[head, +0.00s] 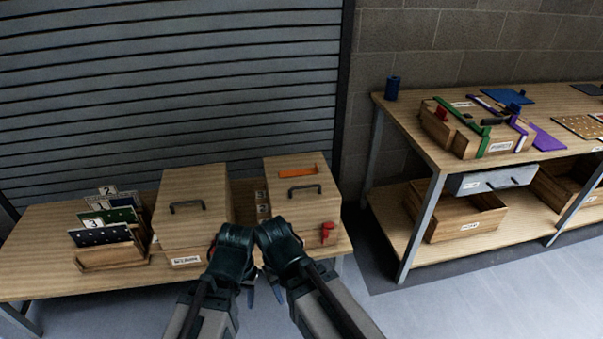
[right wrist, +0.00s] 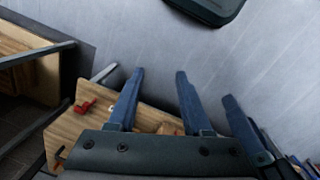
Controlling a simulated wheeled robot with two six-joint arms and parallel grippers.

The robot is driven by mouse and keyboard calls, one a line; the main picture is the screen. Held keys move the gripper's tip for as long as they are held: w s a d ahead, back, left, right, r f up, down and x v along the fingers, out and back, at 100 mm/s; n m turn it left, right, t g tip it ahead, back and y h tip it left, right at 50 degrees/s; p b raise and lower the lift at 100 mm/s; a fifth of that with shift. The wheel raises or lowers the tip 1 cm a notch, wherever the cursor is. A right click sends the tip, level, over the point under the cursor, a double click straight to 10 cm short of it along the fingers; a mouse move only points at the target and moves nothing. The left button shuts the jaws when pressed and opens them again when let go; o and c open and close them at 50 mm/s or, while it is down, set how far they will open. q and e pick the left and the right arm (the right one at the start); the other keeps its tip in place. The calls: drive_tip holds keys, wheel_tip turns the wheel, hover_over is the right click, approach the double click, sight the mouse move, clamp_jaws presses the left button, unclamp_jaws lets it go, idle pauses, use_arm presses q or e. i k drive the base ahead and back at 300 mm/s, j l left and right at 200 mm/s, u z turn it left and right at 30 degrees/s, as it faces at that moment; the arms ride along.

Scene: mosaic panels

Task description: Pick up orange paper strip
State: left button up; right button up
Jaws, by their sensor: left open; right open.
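The orange paper strip (head: 297,173) lies on the lid of the right wooden box (head: 318,207), behind the lid's dark handle (head: 304,190). My left gripper (head: 246,286) and my right gripper (head: 272,286) are close together in front of the bench, nearer to me than the strip and apart from it. Both are open, with nothing seen between their fingers; the fingertips are partly hidden by the wrists in the head view. The right gripper's blue fingers (right wrist: 158,95) show spread in the right wrist view. The strip does not show there.
A second lidded box (head: 192,199) stands left of the strip's box, beside a rack of numbered panels (head: 106,235). A workbench (head: 412,128) with tools and bins stands at right. The floor between is clear.

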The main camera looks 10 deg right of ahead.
sight(292, 172)
drive_tip(key=i+l, duration=0.15)
drive_tip(key=i, duration=0.4)
drive_tip(key=i+l, duration=0.15)
drive_tip(key=i, duration=0.35)
drive_tip(key=i+l, duration=0.2)
drive_tip(key=i, duration=0.35)
drive_tip(key=z, duration=0.05)
